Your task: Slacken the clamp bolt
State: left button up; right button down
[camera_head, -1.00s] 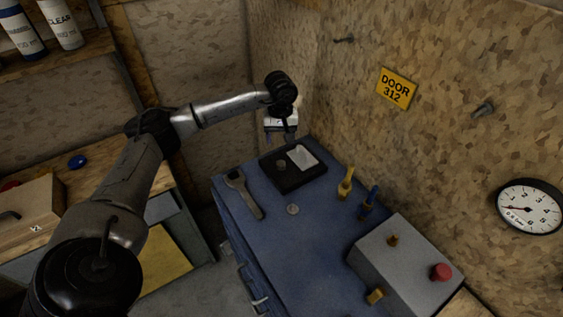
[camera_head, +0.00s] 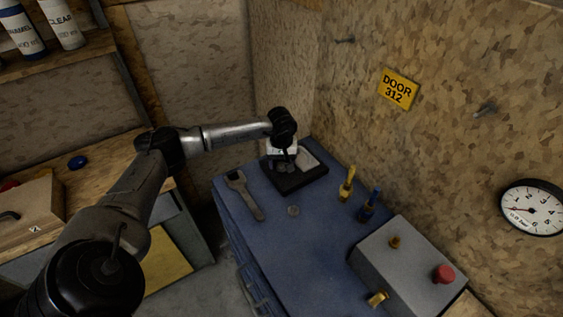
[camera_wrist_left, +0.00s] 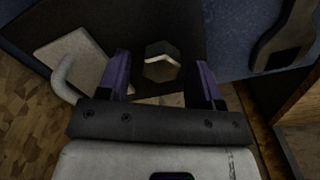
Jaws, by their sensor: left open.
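The clamp bolt (camera_wrist_left: 161,52) has a hexagonal head and stands out of a black base (camera_head: 300,187) on the blue bench top. My left gripper (camera_head: 283,168) is over this base. In the left wrist view the bolt head lies between the two open fingers, with a gap on each side. I cannot tell whether the fingertips are down at its height. In the head view the gripper hides the bolt. A pale plate (camera_wrist_left: 78,58) is on the base beside the bolt, with a bent grey rod at its edge. My right gripper is not in view.
A yellow fitting (camera_head: 347,184), a blue one (camera_head: 369,204) and a grey box (camera_head: 410,265) with a red button stand to the right. The wall is behind.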

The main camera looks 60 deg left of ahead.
pick_arm(q)
jog(key=shift+c, duration=0.3)
jog(key=c, duration=0.9)
